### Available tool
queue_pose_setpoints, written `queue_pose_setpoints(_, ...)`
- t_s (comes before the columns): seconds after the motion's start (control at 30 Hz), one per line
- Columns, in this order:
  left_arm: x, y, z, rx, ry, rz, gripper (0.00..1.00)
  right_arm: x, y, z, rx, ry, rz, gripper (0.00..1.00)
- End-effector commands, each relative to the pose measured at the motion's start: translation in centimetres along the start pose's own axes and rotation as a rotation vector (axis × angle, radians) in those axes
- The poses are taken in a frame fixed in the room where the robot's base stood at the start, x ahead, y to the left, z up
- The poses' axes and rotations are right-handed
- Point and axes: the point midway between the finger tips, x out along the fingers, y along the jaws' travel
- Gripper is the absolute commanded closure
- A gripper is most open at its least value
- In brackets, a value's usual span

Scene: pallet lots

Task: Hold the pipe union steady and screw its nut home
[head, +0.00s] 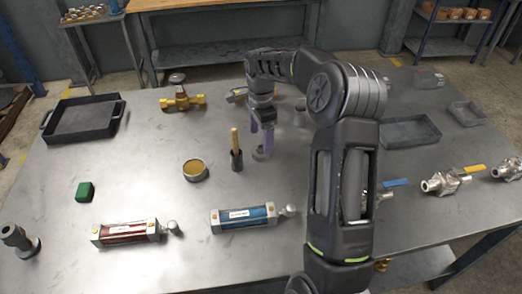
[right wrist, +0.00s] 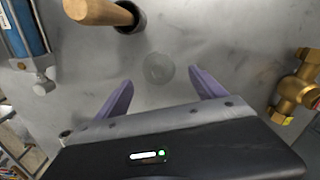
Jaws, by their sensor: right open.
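My right gripper (head: 262,145) points down at the middle of the table, its purple fingers apart. A dark grey flanged fitting (head: 18,240), possibly the pipe union, stands at the table's front left corner, far from this gripper. No separate nut can be made out with certainty. My left gripper is out of view.
A wooden handle in a black holder (head: 237,160) stands close left of my right gripper. A tin (head: 195,170), blue cylinder (head: 243,216), red cylinder (head: 125,232) and green block (head: 85,191) lie around. My right arm hides part of the table.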

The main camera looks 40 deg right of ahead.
Motion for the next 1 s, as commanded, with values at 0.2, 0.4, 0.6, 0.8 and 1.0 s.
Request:
queue_pose_setpoints(0.2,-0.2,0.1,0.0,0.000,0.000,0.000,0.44,0.2,0.1,0.0,0.000,0.000,0.002,0.20)
queue_pose_setpoints(0.4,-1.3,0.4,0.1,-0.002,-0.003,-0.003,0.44,2.4,0.3,-0.1,-0.001,-0.001,0.005,0.20)
queue_pose_setpoints(0.6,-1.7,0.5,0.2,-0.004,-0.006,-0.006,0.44,4.9,0.3,-0.1,-0.001,-0.001,0.002,0.20)
queue_pose_setpoints(0.8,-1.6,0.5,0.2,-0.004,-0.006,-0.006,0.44,5.2,0.2,-0.1,-0.001,-0.001,-0.001,0.20)
queue_pose_setpoints(1.0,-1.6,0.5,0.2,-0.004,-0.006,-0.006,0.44,5.2,0.2,-0.1,-0.001,-0.001,-0.001,0.20)
